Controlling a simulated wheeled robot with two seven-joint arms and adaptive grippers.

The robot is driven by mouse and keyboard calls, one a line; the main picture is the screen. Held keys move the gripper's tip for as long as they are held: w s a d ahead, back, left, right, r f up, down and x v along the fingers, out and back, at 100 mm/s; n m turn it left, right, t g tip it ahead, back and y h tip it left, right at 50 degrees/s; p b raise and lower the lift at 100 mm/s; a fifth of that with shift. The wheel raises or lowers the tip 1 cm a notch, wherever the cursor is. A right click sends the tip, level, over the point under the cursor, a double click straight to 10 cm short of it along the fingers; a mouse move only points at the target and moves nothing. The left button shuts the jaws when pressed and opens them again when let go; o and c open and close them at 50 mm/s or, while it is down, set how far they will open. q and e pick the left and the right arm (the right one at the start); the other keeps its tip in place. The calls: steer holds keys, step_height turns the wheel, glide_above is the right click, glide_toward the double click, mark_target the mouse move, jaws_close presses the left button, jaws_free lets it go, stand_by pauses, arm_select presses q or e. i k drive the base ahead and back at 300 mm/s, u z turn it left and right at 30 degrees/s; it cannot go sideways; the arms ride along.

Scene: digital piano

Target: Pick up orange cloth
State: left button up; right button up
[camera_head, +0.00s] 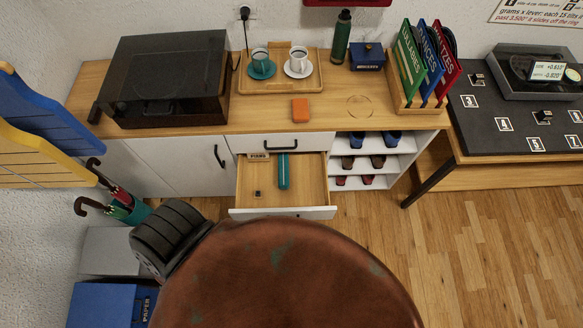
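The orange cloth (300,109) looks like a small folded orange block. It lies flat on the wooden cabinet top (330,118), near the front edge, just in front of a wooden tray (290,86). Nothing covers it. Neither of my grippers shows in the head view, so nothing is seen touching the cloth.
Below the cloth, an open drawer (309,187) holds a teal cylinder (283,171). The tray bears two cups. A turntable (163,80) stands left; a record rack (401,94) stands right. A large brown rounded shape (290,280) and a ribbed dark shape (170,236) fill the foreground.

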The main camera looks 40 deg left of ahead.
mark_target(300, 107)
steer(key=k, duration=0.85)
steer(key=u, duration=0.75)
